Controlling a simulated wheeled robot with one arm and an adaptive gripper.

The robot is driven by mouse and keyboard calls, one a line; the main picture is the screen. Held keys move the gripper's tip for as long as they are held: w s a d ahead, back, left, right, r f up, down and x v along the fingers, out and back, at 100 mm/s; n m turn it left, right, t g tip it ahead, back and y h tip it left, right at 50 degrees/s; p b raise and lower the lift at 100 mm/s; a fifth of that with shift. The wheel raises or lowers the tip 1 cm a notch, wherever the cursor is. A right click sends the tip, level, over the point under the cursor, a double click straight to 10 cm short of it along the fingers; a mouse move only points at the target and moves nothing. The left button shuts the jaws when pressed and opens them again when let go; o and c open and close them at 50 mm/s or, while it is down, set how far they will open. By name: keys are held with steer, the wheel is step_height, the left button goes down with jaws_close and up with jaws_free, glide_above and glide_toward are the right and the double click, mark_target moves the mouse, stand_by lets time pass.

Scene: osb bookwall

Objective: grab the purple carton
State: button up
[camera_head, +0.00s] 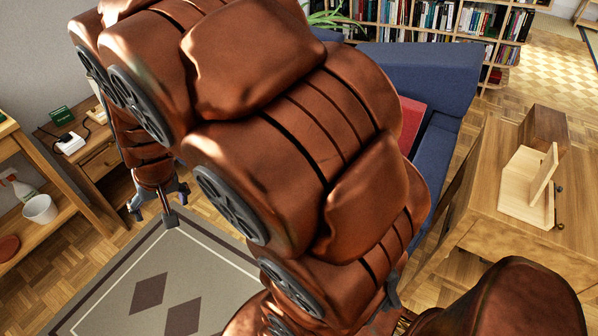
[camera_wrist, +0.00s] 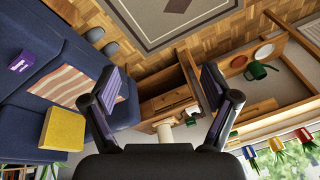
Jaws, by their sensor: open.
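The purple carton (camera_wrist: 22,63) is a small purple box with white lettering. It lies on the blue sofa (camera_wrist: 45,75) near the left edge of the wrist view. I cannot see it in the head view, where my arm covers much of the sofa (camera_head: 425,65). My gripper (camera_wrist: 160,72) is open and empty, its two fingers spread wide. The carton is well to the left of the fingers and apart from them. In the head view my gripper (camera_head: 160,204) hangs above the floor near a wooden side table, away from the sofa.
A yellow cushion or box (camera_wrist: 62,129) and a striped cloth (camera_wrist: 78,84) are on the sofa. A wooden shelf (camera_head: 25,165) and side table (camera_head: 90,155) stand left. A wooden desk (camera_head: 490,225) stands right. The patterned rug (camera_head: 165,285) is clear.

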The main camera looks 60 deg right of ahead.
steer(key=w+d+f+m+t+h+b, duration=0.2)
steer(key=w+d+f+m+h+b, duration=0.2)
steer(key=w+d+f+b, duration=0.5)
steer(key=w+d+f+m+t+h+b, duration=0.1)
steer(key=w+d+f+m+h+b, duration=0.2)
steer(key=w+d+f, duration=0.7)
steer(key=s+d+f+m+g+h+b, duration=0.1)
steer(key=s+d+f+m+h+b, duration=0.15)
steer(key=d+f, duration=0.45)
steer(key=s+d+f+m+h+b, duration=0.1)
steer(key=s+d+f+h+b, duration=0.3)
steer(key=d, duration=0.5)
steer(key=s+d+f+m+g+h+b, duration=0.1)
steer(key=s+d+f+b, duration=0.1)
steer(key=s+d+f, duration=0.1)
steer(key=s+d+f+g+h+b, duration=0.2)
steer(key=s+d+f, duration=0.1)
steer(key=s+d+f+m+g+h+b, duration=0.1)
steer(key=s+d+f+h+b, duration=0.1)
steer(key=s+d+f+b, duration=0.1)
steer(key=shift+s+f+m+g, duration=0.2)
steer(key=shift+f+m+g, duration=0.1)
steer(key=shift+m, duration=0.05)
steer(key=shift+s+d, duration=0.25)
steer(key=shift+s, duration=0.05)
steer(key=shift+w+d+f+b, duration=0.1)
steer(key=shift+d+b, duration=0.9)
steer(key=shift+d, duration=1.55)
steer(key=shift+d+b, duration=0.35)
steer(key=shift+d, duration=0.85)
